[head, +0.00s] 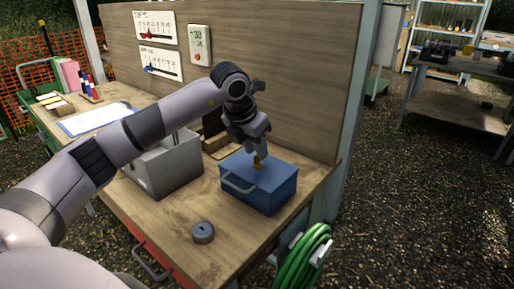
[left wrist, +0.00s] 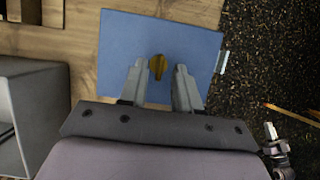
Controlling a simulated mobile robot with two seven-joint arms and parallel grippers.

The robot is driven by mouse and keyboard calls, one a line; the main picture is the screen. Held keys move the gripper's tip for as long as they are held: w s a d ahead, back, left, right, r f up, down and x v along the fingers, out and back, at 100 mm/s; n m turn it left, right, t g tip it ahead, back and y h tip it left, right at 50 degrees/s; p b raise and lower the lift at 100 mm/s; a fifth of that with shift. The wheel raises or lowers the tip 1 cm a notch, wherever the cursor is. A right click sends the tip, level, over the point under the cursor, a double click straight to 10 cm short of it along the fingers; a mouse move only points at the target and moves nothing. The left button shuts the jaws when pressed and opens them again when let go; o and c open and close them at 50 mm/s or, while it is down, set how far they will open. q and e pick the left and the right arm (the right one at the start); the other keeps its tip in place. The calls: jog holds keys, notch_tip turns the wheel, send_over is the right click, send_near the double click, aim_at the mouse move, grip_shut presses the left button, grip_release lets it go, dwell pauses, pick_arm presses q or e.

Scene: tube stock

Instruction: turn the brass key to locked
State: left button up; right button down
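The brass key (head: 259,161) stands up from the top of the blue box (head: 283,190) on the bench. In the left wrist view the key (left wrist: 157,66) shows on the lid of the blue box (left wrist: 120,35). My left gripper (head: 258,152) is right above the lid at the key. In the left wrist view my left gripper (left wrist: 160,72) is open, with one finger on each side of the key and gaps between. Lock markings cannot be made out. A small jointed part at the lower right of the wrist view may be my right arm; its gripper state is unclear.
A grey open box (head: 165,165) stands left of the blue box. A dark round weight-like piece (head: 203,232) lies near the bench's front edge. A wooden panel (head: 270,70) rises behind. A green hose (head: 303,262) hangs at the bench's right end.

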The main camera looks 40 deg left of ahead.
pick_arm(q)
jog(key=shift+w+f, duration=0.25)
jog(key=shift+f, duration=0.35)
jog(key=shift+c, duration=0.3)
grip_shut()
